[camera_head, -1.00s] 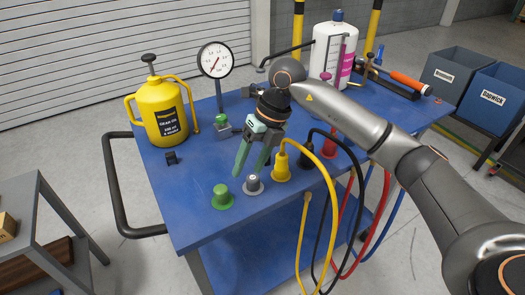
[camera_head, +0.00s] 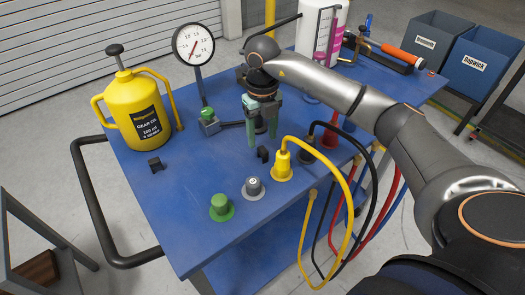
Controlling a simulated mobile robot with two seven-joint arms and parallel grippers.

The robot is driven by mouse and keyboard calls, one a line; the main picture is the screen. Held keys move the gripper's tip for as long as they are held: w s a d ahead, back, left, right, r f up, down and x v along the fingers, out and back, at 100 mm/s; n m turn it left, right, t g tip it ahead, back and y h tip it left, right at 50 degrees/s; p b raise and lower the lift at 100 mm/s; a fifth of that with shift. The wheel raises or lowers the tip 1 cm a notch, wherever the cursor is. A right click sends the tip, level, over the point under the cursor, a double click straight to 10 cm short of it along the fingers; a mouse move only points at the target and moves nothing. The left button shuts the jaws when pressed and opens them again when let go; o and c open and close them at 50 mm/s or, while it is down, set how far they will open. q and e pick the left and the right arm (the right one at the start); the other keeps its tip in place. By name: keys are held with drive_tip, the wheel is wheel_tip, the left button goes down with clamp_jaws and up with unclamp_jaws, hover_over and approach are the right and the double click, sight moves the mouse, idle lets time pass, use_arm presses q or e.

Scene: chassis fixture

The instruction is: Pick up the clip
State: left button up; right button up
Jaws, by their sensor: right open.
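A small black clip (camera_head: 263,154) stands on the blue tabletop, left of the yellow plug. A similar small black clip (camera_head: 155,164) sits farther left, in front of the yellow oil can. My right gripper (camera_head: 261,140) is open with its green fingers pointing down. Its fingertips appear just above and behind the nearer clip; I cannot tell the exact gap. Nothing shows between the fingers. My left gripper is not in view.
The blue table (camera_head: 185,205) also bears a green knob (camera_head: 220,207), a grey knob (camera_head: 253,187), a yellow plug (camera_head: 282,163) with its cable, and a pressure gauge (camera_head: 194,45). The yellow oil can (camera_head: 140,110) stands at left. The left front tabletop is clear.

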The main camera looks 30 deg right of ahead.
sight(263, 149)
drive_tip(key=f, duration=0.2)
drive_tip(key=f+p, duration=0.1)
drive_tip(key=f, duration=0.1)
drive_tip(key=shift+s+a+f, duration=0.1)
drive_tip(key=shift+s+a, duration=0.05)
drive_tip(key=shift+s, duration=0.2)
drive_tip(key=shift+f, duration=0.6)
clamp_jaws()
